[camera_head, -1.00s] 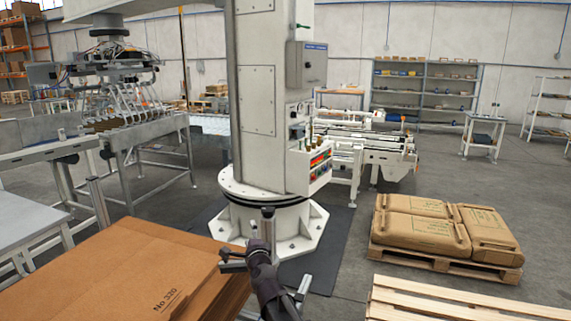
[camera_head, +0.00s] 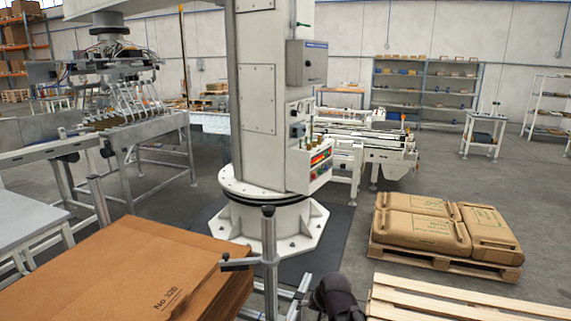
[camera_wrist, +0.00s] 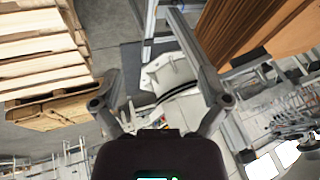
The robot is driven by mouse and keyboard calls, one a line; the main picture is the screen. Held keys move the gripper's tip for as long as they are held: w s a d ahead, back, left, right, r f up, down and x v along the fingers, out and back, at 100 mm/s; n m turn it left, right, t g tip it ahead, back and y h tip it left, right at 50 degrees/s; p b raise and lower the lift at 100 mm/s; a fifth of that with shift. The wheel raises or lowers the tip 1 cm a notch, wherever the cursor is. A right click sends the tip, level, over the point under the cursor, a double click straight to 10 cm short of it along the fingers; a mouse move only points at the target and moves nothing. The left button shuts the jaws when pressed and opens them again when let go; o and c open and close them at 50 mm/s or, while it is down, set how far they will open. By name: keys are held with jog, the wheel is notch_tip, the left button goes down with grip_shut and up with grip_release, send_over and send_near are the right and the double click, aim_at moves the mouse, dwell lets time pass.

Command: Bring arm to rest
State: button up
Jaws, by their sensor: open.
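My gripper (camera_wrist: 158,98) shows in the wrist view with its two grey fingers spread wide apart and nothing held between them. In the head view only a dark rounded part of my arm (camera_head: 335,296) shows at the bottom edge, right of the metal post (camera_head: 270,250). The gripper's fingers cannot be made out in the head view. The wrist view is tilted, with the white column base (camera_wrist: 168,75) beyond the fingers.
Brown cardboard sheets (camera_head: 120,265) lie at lower left beside the post and metal frame. An empty wooden pallet (camera_head: 440,300) is at lower right. Filled brown sacks (camera_head: 425,230) lie on a pallet behind it. The white palletizer column (camera_head: 265,110) stands centrally; open floor is at right.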

jog(key=s+d+f+n+g+h, duration=0.2)
jog(key=s+d+g+h, duration=0.1)
jog(key=s+d, duration=0.6)
jog(key=shift+s+d+g, duration=0.3)
jog(key=shift+s+g, duration=0.2)
jog(key=shift+g, duration=0.4)
jog(key=shift+o, duration=0.4)
jog(key=shift+w+a, duration=0.1)
